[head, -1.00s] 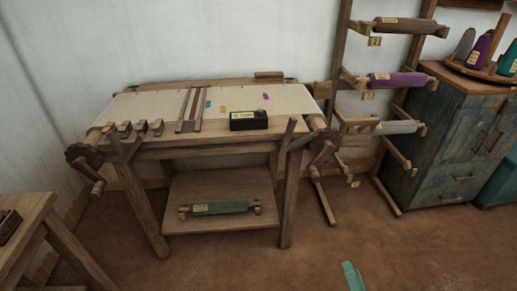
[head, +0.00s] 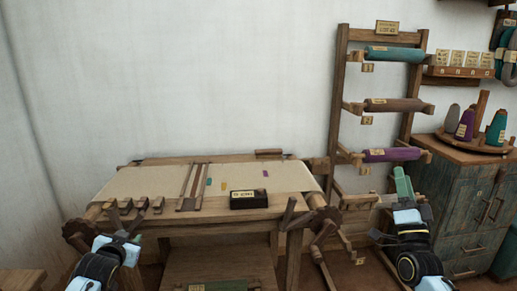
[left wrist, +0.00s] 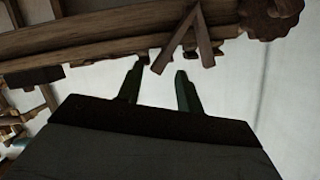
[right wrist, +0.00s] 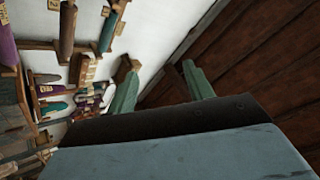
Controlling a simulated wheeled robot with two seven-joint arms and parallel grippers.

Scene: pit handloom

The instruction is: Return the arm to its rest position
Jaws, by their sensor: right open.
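My right arm comes in at the lower right of the head view. Its gripper (head: 403,188) has green fingers pointing up in front of the roll rack. In the right wrist view the gripper (right wrist: 162,85) shows its fingers apart with nothing between them. My left arm comes in at the lower left, with its gripper (head: 128,232) in front of the loom's left front edge. In the left wrist view the gripper (left wrist: 157,85) shows its fingers apart and empty, with loom timber beyond them.
The loom (head: 225,215) carries a pale cloth and a black box (head: 248,200). A wooden rack (head: 341,90) holds a teal roll (head: 393,54), a brown roll (head: 398,105) and a purple roll (head: 390,155). A blue-green cabinet (head: 465,205) with cones stands at right.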

